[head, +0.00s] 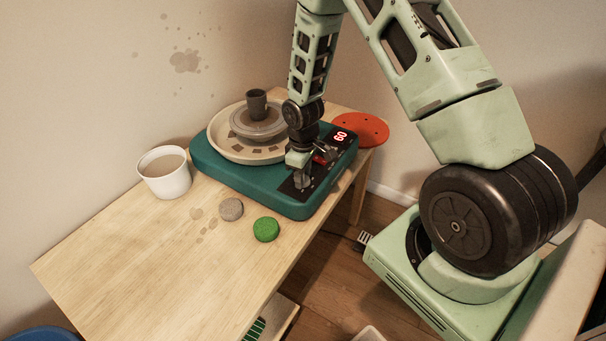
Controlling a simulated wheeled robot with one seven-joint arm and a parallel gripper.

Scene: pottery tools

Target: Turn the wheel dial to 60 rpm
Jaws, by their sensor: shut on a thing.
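The teal pottery wheel (240,184) stands on the wooden table, with a round cream splash pan (221,151) on top. A small dark pot (257,103) stands at the centre of the wheel head. The black control panel (288,188) is at the right front of the unit. A red display (341,136) on it reads 60. My gripper (301,184) points down over the panel and is shut on the wheel dial. The dial itself is hidden by the fingers, so its pointer cannot be read. A red part shows just right of the gripper.
A white cup (165,172) of brownish liquid stands left of the wheel. A grey round piece (231,209) and a green round piece (266,229) lie in front. A red disc (361,130) with holes is behind right. The table's front left (120,265) is clear.

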